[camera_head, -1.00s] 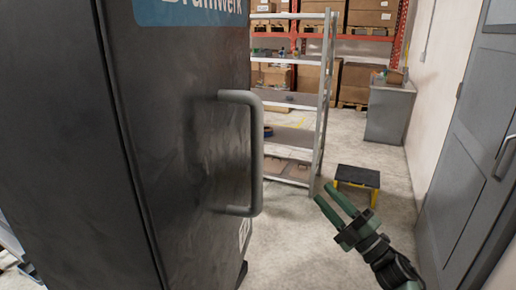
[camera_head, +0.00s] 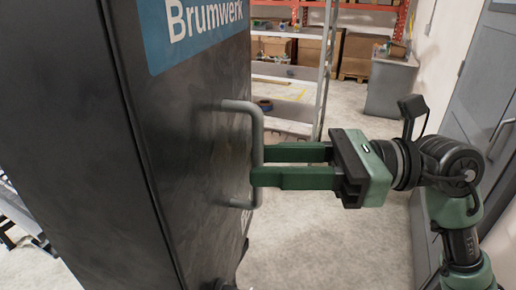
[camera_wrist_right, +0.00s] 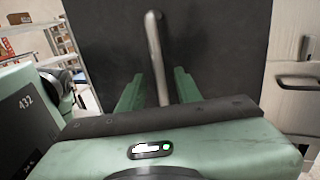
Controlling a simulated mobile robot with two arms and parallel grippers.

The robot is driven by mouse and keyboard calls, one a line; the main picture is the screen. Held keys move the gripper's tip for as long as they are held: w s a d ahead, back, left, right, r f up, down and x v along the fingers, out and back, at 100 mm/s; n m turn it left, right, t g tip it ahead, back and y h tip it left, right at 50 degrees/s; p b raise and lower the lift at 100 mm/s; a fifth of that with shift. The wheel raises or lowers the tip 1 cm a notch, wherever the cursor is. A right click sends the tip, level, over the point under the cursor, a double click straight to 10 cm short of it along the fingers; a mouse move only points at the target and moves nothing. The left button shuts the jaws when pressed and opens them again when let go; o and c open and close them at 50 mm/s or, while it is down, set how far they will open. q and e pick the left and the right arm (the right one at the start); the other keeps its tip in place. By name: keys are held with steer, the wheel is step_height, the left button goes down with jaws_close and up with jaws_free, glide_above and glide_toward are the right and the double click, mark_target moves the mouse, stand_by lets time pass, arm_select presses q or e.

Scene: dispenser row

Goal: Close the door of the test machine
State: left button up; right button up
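The dark grey test machine door (camera_head: 190,130) fills the left of the head view, with a blue "Brumwerk" sign (camera_head: 200,25) near its top. Its grey bar handle (camera_head: 256,125) stands upright on the face. My right gripper (camera_head: 262,165) is at the lower half of the handle, its green fingers level and pointing left. In the right wrist view the handle (camera_wrist_right: 156,55) runs between the two open fingers (camera_wrist_right: 158,90), with gaps seen on both sides. How far the door stands open cannot be told. My left gripper is not in view.
A metal shelf (camera_head: 325,70) stands behind the door, with racks of boxes further back. A grey cabinet (camera_head: 390,88) is against the right wall, and a grey door (camera_head: 475,110) is at the right. The floor (camera_head: 330,240) below my right arm is clear.

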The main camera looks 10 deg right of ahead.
steer(key=shift+w+a, duration=0.15)
steer(key=shift+a, duration=0.85)
jaws_close()
stand_by(0.7)
